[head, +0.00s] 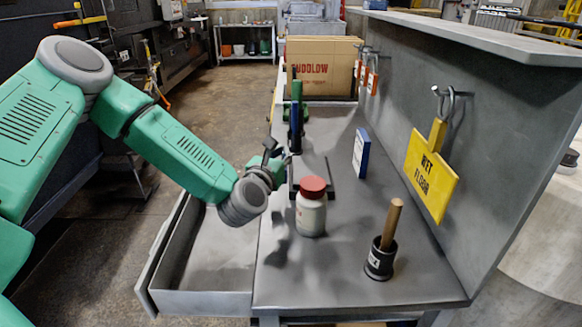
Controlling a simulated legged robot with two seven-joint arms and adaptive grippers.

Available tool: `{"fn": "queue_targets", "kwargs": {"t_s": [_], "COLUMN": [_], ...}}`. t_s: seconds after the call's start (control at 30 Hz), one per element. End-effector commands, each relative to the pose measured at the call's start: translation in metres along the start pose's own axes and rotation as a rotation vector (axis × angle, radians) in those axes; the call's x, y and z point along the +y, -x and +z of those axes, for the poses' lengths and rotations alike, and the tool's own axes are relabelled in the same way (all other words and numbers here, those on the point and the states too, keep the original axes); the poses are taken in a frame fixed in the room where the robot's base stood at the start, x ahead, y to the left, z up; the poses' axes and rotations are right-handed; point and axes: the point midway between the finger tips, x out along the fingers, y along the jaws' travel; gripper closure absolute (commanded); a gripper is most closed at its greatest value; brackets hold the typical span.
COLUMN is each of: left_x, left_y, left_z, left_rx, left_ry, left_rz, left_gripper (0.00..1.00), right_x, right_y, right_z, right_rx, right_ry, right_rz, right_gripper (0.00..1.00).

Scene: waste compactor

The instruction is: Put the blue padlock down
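My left gripper (274,154) is over the left edge of the workbench, near where the open drawer meets it. Its fingers are small and dark, and I cannot tell whether they are shut on anything. A narrow blue thing (295,130) shows just behind and to the right of the fingertips, by a dark upright post. It may be the blue padlock, but its shape is too small to be sure, and I cannot tell whether the gripper touches it. My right gripper is not in view.
A red-capped white jar (311,212) and a dark cup with a wooden handle (381,255) stand in front. A blue-and-white box (361,153) stands behind them. Orange padlocks (368,76) and a yellow sign (431,174) hang right. The drawer (205,302) is open.

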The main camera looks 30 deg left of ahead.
Motion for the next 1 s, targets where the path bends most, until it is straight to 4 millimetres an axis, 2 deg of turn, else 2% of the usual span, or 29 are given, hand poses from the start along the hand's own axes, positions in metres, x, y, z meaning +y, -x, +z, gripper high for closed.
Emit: {"fn": "queue_targets", "kwargs": {"t_s": [0.03,0.23,0.4,0.63,0.67,0.7,0.73,1.0], "left_x": [0.001,0.005,0.005,0.003,0.003,0.002,0.002,0.005], "left_y": [-0.001,-0.003,-0.003,-0.003,-0.003,-0.003,-0.003,-0.004], "left_z": [-0.008,-0.024,-0.049,-0.053,-0.053,-0.053,-0.053,-0.054], "left_rx": [0.000,0.000,0.002,-0.001,0.000,0.000,0.000,0.001], "left_ry": [0.000,0.004,0.003,0.004,0.004,0.003,0.003,0.006], "left_rz": [0.001,0.001,0.001,0.002,0.002,0.001,0.001,0.002], "left_gripper": [1.00,1.00,1.00,1.00,0.94,0.80,0.74,0.74], "right_x": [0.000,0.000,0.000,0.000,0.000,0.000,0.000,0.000], "right_y": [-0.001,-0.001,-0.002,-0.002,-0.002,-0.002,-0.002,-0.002], "right_z": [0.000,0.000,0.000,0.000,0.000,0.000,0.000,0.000], "right_rx": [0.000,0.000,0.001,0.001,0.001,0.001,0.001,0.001], "right_ry": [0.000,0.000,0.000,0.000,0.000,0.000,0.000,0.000], "right_rz": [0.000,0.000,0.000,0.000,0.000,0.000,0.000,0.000], "right_gripper": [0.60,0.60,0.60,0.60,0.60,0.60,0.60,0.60]}}
